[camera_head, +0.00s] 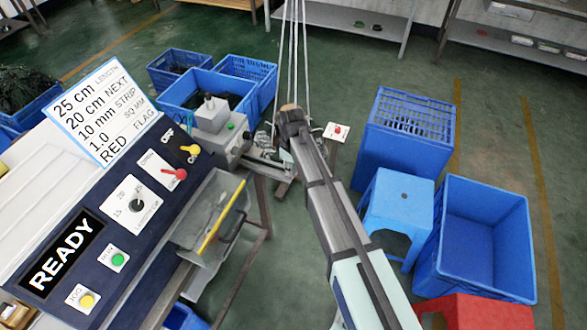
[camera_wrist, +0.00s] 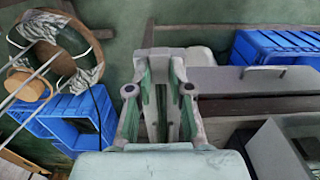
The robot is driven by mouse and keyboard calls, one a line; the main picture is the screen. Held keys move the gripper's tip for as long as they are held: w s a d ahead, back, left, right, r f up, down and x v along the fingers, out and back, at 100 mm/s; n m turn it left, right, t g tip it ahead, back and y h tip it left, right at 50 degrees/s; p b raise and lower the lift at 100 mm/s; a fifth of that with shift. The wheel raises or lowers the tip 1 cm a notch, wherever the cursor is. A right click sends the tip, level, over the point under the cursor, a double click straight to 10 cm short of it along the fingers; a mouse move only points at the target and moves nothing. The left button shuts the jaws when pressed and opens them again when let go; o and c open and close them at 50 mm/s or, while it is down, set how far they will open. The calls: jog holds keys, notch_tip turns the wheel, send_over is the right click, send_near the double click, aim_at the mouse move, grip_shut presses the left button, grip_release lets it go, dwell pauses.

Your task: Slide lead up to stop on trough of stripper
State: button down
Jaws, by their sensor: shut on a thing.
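In the head view my arm hides the fingertips.
Blue crates (camera_head: 205,92) stand behind the machine. A blue stool (camera_head: 397,205) and a large blue crate (camera_head: 480,235) stand at right. The control panel (camera_head: 120,225) reads READY, beside a white card (camera_head: 103,112). A wire coil (camera_wrist: 60,50) is at left in the wrist view.

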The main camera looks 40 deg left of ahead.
jog(key=shift+s+a, duration=0.25)
jog(key=shift+a, duration=0.7)
jog(key=c, duration=1)
grip_release()
jog(key=shift+r, duration=0.1)
